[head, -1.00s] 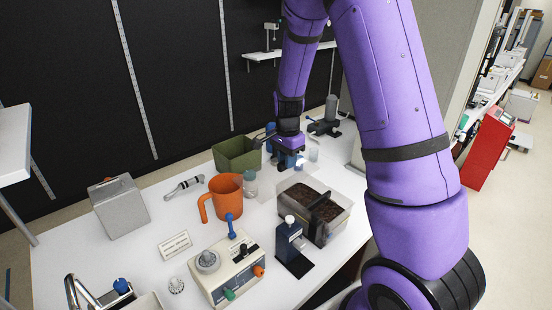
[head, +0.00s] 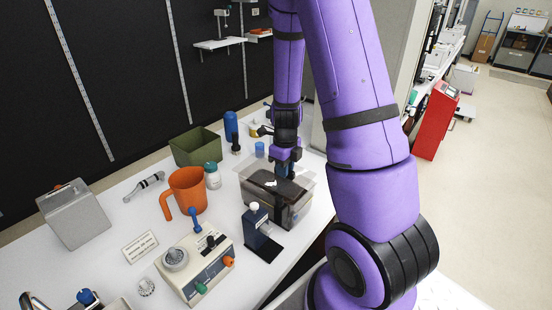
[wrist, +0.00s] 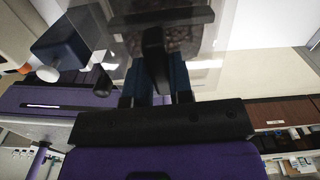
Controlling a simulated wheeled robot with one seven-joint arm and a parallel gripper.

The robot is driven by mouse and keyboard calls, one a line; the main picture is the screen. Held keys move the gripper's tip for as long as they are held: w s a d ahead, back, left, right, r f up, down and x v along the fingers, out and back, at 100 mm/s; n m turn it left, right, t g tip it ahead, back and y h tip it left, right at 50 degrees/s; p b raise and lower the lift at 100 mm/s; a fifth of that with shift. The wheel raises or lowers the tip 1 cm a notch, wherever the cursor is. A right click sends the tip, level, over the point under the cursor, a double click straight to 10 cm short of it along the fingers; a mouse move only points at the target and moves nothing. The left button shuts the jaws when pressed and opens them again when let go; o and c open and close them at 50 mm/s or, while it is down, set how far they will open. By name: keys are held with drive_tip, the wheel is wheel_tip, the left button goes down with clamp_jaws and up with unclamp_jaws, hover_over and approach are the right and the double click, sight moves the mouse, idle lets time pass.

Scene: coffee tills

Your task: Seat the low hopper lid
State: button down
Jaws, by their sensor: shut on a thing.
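The clear low hopper (head: 294,215) stands on the white counter below my arm, with dark coffee beans inside. The lid (head: 303,183) is a clear flat plate above the hopper's top, offset toward its back. My gripper (head: 285,172) is shut on the lid's dark handle. In the wrist view the fingers (wrist: 156,88) hold the black handle (wrist: 157,55), and the beans (wrist: 178,38) show through the clear plate. Whether the lid touches the hopper rim cannot be told.
A dark blue dispenser (head: 256,225) stands close to the hopper's front left. A cream control box (head: 196,262) is near the front.

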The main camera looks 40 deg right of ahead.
drive_tip(key=shift+s+f+m, duration=0.25)
drive_tip(key=shift+f+m, duration=0.05)
drive_tip(key=shift+m, duration=0.1)
drive_tip(key=shift+d, duration=0.1)
drive_tip(key=shift+f, duration=0.25)
idle(1.7)
drive_tip(key=shift+f, duration=0.55)
drive_tip(key=shift+r, duration=0.2)
drive_tip(key=shift+r, duration=0.85)
drive_tip(key=shift+f, duration=0.55)
idle(0.6)
